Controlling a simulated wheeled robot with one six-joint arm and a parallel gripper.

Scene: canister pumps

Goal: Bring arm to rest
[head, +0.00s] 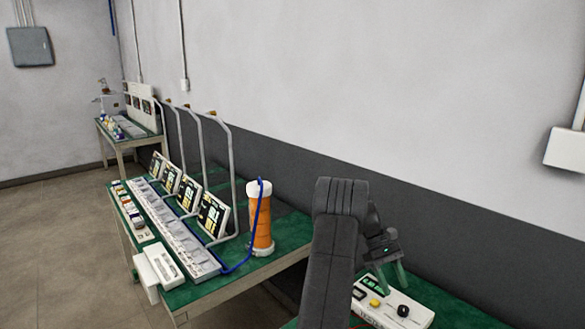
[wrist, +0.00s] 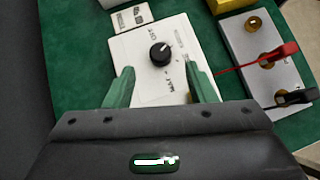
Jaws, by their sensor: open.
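My arm rises at the lower middle of the head view and bends down to my gripper (head: 388,275), which is over a green-topped table at the lower right. In the wrist view, my gripper (wrist: 160,85) has its two green fingers apart, with nothing held between them. Beyond and below the fingers is a white control box (wrist: 140,60) with a black knob (wrist: 160,53). The box also shows in the head view (head: 408,314), with a yellow button and a small green display. Whether the fingertips touch the box cannot be told.
A grey terminal block (wrist: 270,60) with red and black clips sits to the right in the wrist view. A green table (head: 185,293) holds an orange canister (head: 261,222), a blue hose, display panels (head: 212,215) and bent pipes. A grey wall (head: 350,100) stands behind.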

